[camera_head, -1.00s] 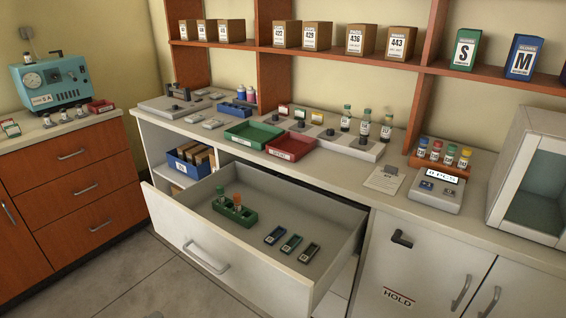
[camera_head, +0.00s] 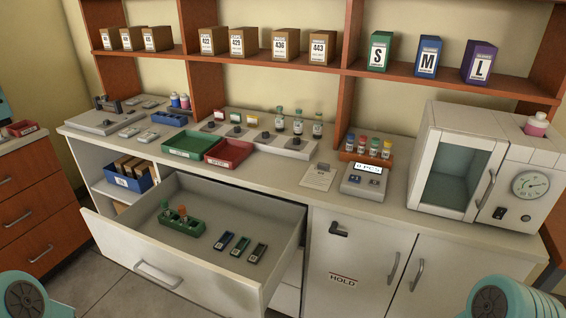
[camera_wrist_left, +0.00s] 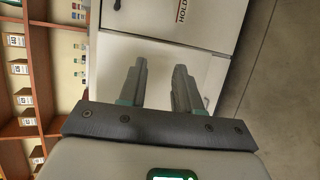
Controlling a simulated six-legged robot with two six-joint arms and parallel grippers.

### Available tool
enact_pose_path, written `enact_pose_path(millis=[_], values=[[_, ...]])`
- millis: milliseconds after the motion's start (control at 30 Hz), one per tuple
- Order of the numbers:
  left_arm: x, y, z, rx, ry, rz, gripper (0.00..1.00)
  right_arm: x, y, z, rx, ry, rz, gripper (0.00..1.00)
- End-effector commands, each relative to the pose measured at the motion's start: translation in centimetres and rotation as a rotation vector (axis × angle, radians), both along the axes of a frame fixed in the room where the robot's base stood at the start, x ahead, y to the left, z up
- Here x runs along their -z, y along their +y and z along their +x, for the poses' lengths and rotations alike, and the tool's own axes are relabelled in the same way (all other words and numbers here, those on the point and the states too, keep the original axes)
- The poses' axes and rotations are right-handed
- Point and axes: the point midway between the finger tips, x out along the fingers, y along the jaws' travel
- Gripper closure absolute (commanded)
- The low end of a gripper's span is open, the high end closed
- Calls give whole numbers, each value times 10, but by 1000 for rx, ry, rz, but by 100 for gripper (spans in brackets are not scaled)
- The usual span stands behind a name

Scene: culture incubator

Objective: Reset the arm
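My left gripper (camera_wrist_left: 158,88) shows in the left wrist view, with its two fingers apart and nothing between them. Beyond it are the white cabinet front and the wooden shelves, turned sideways in that view. In the head view, only rounded teal parts of my arms show at the bottom left and bottom right corners. Neither gripper shows in the head view. My right gripper is in no view.
An open drawer (camera_head: 160,268) juts out from the white counter, with a green rack (camera_head: 182,222) and three small dark items inside. A white incubator (camera_head: 472,165) stands at the right. A HOLD label (camera_head: 343,280) marks the closed cabinet. Floor shows at lower left.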

Motion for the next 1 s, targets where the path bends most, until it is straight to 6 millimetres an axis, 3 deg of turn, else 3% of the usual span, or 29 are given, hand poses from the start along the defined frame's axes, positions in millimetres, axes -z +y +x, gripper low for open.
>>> enact_pose_path(millis=[33,100,167,300,433,600,1000], values=[[4,-33,-10,54,63,89,67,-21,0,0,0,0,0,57],[31,-56,-32,122,150,257,67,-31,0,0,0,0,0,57],[54,-65,-56,198,226,404,67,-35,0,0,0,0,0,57],[100,-52,-118,391,398,672,67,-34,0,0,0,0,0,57],[110,-39,-151,561,456,782,67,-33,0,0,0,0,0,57],[111,-38,-162,710,397,837,67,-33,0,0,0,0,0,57],[111,-38,-161,720,379,845,67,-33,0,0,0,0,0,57]])
